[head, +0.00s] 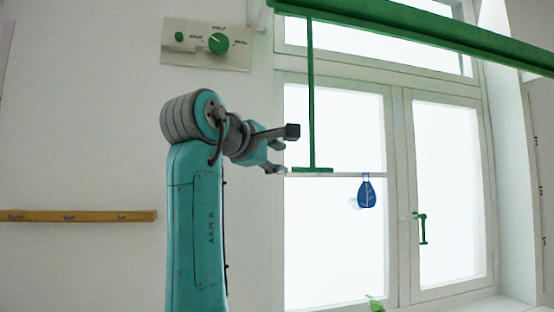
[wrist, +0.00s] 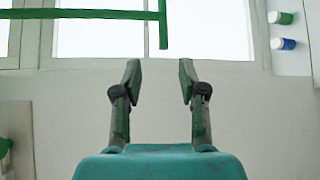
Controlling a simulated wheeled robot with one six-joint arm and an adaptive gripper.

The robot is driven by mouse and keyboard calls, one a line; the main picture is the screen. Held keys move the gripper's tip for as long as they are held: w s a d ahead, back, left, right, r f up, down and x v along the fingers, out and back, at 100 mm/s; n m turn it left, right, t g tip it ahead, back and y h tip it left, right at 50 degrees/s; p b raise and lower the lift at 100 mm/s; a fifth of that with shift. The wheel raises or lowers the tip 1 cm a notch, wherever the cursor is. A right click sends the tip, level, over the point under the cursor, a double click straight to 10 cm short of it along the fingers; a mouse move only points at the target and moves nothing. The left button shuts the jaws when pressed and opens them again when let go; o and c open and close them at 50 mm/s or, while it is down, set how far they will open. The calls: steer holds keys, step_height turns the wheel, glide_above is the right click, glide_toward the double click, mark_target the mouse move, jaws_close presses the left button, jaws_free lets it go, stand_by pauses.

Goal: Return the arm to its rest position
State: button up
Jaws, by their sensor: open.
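My gripper (head: 280,158) is at the end of my raised teal arm in the head view, pointing right in front of the window. In the wrist view my gripper (wrist: 160,80) has its two fingers spread apart. Nothing shows between them, only pale wall and the window's lower frame beyond. My arm's lower end is outside the head view.
A green rail (head: 420,35) crosses above, with a green T-shaped bar (head: 311,100) hanging close right of my gripper. A blue tag (head: 367,192) hangs by the window (head: 335,245). A wall panel (head: 206,45) with a green knob and a wooden rail (head: 80,216) are left.

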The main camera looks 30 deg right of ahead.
steer(key=shift+f, duration=0.1)
